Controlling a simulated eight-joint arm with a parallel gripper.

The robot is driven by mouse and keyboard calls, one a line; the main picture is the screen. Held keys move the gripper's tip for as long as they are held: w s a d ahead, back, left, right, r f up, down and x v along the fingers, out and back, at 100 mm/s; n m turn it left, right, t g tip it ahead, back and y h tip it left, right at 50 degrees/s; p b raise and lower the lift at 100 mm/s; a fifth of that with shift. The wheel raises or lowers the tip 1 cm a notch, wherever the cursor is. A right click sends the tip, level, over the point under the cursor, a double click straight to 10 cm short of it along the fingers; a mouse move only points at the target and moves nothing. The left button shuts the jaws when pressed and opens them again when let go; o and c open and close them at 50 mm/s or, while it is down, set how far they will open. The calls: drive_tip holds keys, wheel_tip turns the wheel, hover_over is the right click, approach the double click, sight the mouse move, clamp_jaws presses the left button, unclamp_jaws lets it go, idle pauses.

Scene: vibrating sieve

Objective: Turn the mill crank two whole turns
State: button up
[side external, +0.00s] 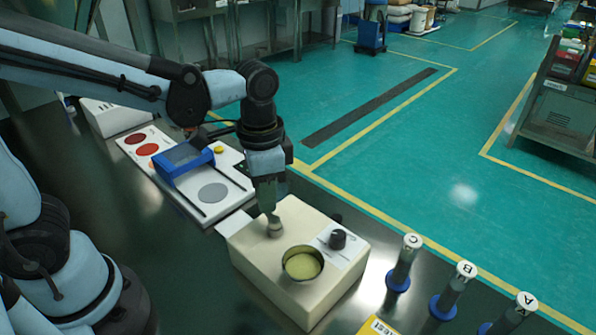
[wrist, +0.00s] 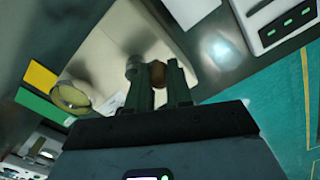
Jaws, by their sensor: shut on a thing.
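The mill is a cream box (side external: 245,253) on the dark bench, with a round metal cup of pale yellow powder (side external: 303,263) on its top. My gripper (side external: 270,208) points down at the back of the box top. A short grey cylinder (side external: 274,229) stands by its fingertips. In the wrist view, my gripper (wrist: 159,88) is shut on a brown crank handle (wrist: 157,72), with the grey cylinder (wrist: 133,66) beside it. The crank arm is mostly hidden by the fingers.
Several lettered grey cylinders on blue bases, such as the one marked C (side external: 404,262), stand to the right. A white panel (side external: 213,192) with a blue frame (side external: 182,160) lies behind left. A yellow card (side external: 376,326) lies in front.

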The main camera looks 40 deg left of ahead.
drive_tip(key=shift+w+d, duration=0.1)
drive_tip(key=shift+w, duration=0.1)
drive_tip(key=shift+w+d+f, duration=0.1)
drive_tip(key=shift+w+d, duration=0.4)
drive_tip(key=shift+w, duration=0.15)
idle(0.3)
drive_tip(key=shift+w+d, duration=0.45)
drive_tip(key=shift+d, duration=0.35)
